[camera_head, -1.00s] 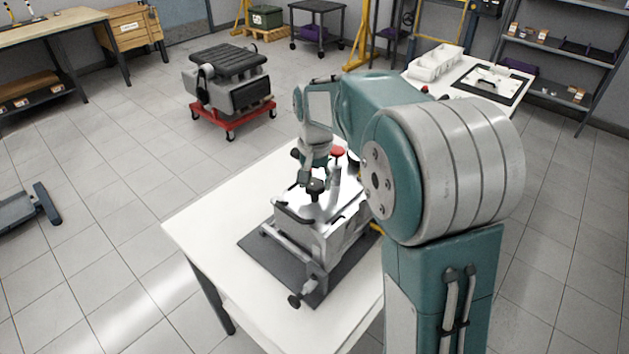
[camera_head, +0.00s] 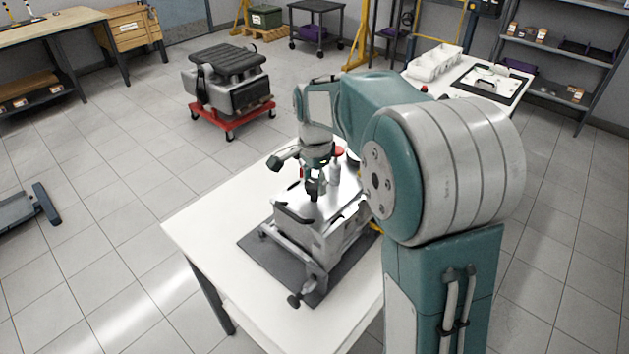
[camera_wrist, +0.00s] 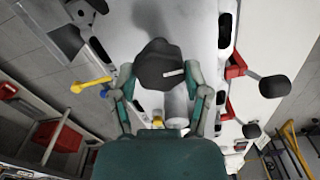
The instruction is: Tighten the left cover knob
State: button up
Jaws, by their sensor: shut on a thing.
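The dark lobed cover knob (camera_wrist: 160,66) with a short white mark stands on the bright metal cover (camera_wrist: 205,28) in the wrist view. My gripper (camera_wrist: 160,78) has its teal and grey fingers on either side of this knob and is shut on it. In the head view my gripper (camera_head: 315,178) points down over the engine block (camera_head: 320,242), with the dark knob (camera_head: 313,190) at its fingertips. The exact finger contact is too small to see there. Whether this is the left knob cannot be told from the wrist view alone.
Red brackets with dark round pads (camera_wrist: 273,86) stand right of the knob in the wrist view. A yellow handle (camera_wrist: 90,85) lies to the left. The engine stands on a dark mat (camera_head: 262,250) on a white table (camera_head: 200,225).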

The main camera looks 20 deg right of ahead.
aim_at(314, 183)
jog(key=shift+s+f+m, duration=0.1)
jog(key=shift+f+m, duration=0.05)
jog(key=shift+m, duration=0.15)
jog(key=o, duration=1.1)
jog(key=shift+o, duration=0.2)
notch_tip(314, 183, up, 12)
jog(key=shift+w, duration=0.2)
jog(key=shift+a, duration=0.1)
